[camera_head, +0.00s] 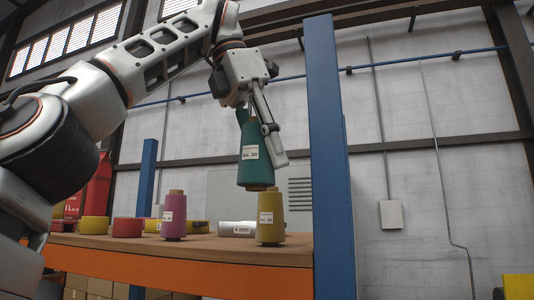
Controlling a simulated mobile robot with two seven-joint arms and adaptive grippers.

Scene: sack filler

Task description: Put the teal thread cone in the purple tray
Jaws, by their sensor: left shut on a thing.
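My left gripper (264,135) is shut on the teal thread cone (254,166), which has a white label. It holds the cone roughly upright above the shelf's wooden board, and in the picture the cone's base is just above the yellow cone's top. Part of the cone's upper end is hidden by the gripper fingers. I see no purple tray. My right gripper is not in view.
A yellow cone (270,220) and a pink cone (173,217) stand on the orange-edged shelf (170,268). A grey "4 mm" roll (236,229), a red roll (127,228) and yellow rolls (94,225) lie there. A blue post (330,150) rises right of the gripper.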

